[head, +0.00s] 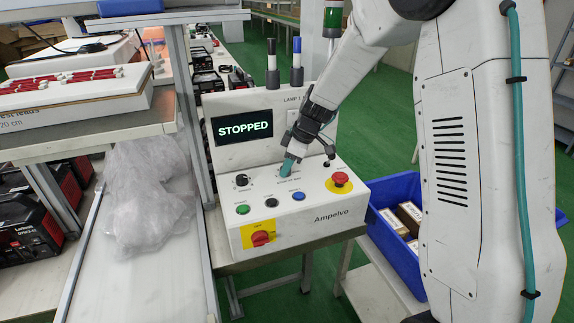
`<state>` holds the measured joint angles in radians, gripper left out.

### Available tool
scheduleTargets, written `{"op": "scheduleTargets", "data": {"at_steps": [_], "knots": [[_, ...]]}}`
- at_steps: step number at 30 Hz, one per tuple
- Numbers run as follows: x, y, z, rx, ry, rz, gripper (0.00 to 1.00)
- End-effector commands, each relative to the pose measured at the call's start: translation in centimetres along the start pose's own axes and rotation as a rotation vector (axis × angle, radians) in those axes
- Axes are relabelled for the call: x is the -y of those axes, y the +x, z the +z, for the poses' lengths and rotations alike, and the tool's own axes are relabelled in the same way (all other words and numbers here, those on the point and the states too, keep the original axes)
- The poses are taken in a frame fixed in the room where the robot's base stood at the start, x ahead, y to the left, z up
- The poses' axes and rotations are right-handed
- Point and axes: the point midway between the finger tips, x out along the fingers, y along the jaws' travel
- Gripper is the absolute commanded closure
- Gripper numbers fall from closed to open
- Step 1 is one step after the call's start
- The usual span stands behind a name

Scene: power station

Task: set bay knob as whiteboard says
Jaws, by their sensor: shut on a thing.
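A white control panel marked Ampelvo (328,217) stands on a bench in the head view, with a screen (243,129) reading STOPPED. My gripper (287,167) reaches down from the upper right to the middle of its sloped top. Its teal fingertips are shut on a panel knob, which they hide. The small label just below the fingertips is too small to read. A black knob (241,180) shows uncovered to the left of the gripper. No whiteboard is in view.
A red emergency button (340,179) sits close right of my gripper. Green (242,210), black and blue (298,197) buttons line the front, above a red rotary switch (261,238). Lamp posts rise behind. A blue crate (399,190) with boxes stands right.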

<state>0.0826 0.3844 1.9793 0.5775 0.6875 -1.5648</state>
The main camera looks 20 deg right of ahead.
Motion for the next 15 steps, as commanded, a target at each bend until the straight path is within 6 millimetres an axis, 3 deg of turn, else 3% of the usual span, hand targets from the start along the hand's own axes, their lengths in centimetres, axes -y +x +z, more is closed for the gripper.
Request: {"op": "scheduleTargets", "data": {"at_steps": [9, 10, 11, 12, 15], "knots": [[-0.03, 0.0, 0.09, 0.001, 0.0, 0.0, 0.91], [-0.03, 0.0, 0.09, 0.001, 0.0, 0.0, 0.6], [-0.03, 0.0, 0.09, 0.001, 0.0, 0.0, 0.51], [-0.02, 0.0, 0.08, 0.001, 0.0, 0.0, 0.47], [0.0, 0.02, 0.04, 0.001, -0.001, 0.0, 0.47]]}}
